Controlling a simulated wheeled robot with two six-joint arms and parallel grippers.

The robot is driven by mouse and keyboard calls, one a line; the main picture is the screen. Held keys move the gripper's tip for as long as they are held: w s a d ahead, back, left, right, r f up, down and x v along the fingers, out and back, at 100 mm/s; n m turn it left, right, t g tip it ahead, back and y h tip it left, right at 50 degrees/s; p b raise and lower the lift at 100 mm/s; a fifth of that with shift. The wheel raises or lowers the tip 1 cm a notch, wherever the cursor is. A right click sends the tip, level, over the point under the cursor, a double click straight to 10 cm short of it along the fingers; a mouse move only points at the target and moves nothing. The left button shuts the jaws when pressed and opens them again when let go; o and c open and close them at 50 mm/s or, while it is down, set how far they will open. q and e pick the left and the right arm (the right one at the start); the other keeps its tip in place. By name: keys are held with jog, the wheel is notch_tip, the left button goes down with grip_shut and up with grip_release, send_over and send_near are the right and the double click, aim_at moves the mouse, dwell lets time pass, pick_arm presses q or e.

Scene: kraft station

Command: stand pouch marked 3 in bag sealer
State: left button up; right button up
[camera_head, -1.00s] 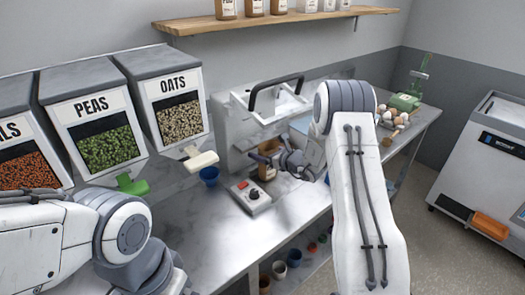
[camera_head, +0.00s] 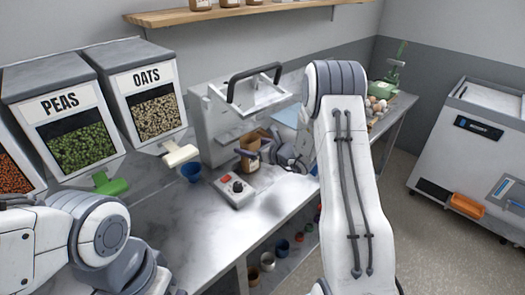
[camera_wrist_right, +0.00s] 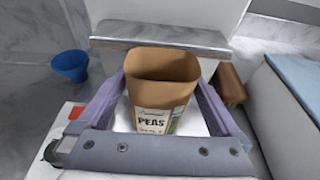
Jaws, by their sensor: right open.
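The brown kraft pouch (camera_wrist_right: 160,90) has an open top and a label reading PEAS; I see no number 3 on it. It stands upright between the purple fingers of my right gripper (camera_wrist_right: 162,82), which is open around it. In the head view the pouch (camera_head: 249,163) is partly hidden by this gripper (camera_head: 256,157). The bag sealer (camera_head: 215,125) is a grey machine with a black handle. The pouch is at its front, beside the control box (camera_head: 235,188). My left arm is at lower left; its gripper is out of view.
A blue cup (camera_head: 192,172) stands left of the control box. Bins of peas (camera_head: 80,148) and oats (camera_head: 155,118) stand at left. Another brown object (camera_wrist_right: 230,84) lies right of the pouch. The front of the counter (camera_head: 185,235) is clear.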

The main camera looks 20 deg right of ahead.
jog(key=b+v, duration=0.1)
jog(key=v, duration=0.7)
jog(key=shift+s+r, duration=0.15)
jog(key=shift+s, duration=0.2)
jog(key=shift+d, duration=0.1)
jog(key=p+x, duration=0.2)
jog(key=x, duration=1)
jog(key=shift+w, duration=0.15)
jog(key=shift+r+p, duration=0.15)
jog(key=shift+p, duration=0.2)
jog(key=shift+s+d+b, duration=0.2)
jog(key=shift+s+b, duration=0.3)
jog(key=shift+s, duration=0.35)
